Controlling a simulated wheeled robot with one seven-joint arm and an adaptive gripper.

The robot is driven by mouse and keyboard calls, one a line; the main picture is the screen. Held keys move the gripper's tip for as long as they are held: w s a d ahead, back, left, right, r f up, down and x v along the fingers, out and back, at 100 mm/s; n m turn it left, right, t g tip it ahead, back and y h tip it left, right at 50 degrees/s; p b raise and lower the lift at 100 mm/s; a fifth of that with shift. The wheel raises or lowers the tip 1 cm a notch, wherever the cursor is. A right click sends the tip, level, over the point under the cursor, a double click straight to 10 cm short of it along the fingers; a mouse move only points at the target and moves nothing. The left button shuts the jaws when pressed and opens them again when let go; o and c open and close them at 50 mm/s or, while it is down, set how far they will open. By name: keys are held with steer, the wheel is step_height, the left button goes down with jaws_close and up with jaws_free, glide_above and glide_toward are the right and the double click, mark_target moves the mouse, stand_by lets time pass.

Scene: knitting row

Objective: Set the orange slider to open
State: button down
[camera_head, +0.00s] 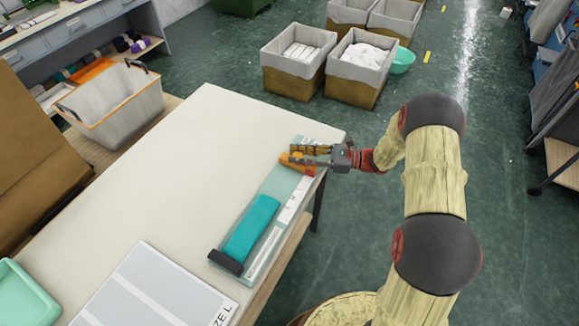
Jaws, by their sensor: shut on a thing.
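A pale green slider panel (279,183) lies along the right edge of the white table. It has a teal strip (252,226), a dark block (225,262) at its near end and white label strips (294,200) along its right side. The orange slider (297,169) is near the panel's far end. My gripper (305,156) reaches in from the right and is shut on the orange slider. Its fingers hide part of the slider. The label writing is too small to read.
A grey size card (150,285) lies on the near part of the white table (185,150), with a mint tray (27,292) at the left. A white basket (115,100) stands beyond the table's left edge. Lined bins (357,68) stand on the floor behind. The table's middle is clear.

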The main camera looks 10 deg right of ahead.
steer(key=shift+w+d, duration=0.15)
steer(key=shift+w, duration=0.05)
steer(key=c, duration=1.6)
jaws_free()
steer(key=shift+o, duration=0.2)
steer(key=shift+d, duration=0.1)
steer(key=v, duration=1.1)
steer(key=shift+d, duration=0.4)
steer(key=shift+s, duration=0.1)
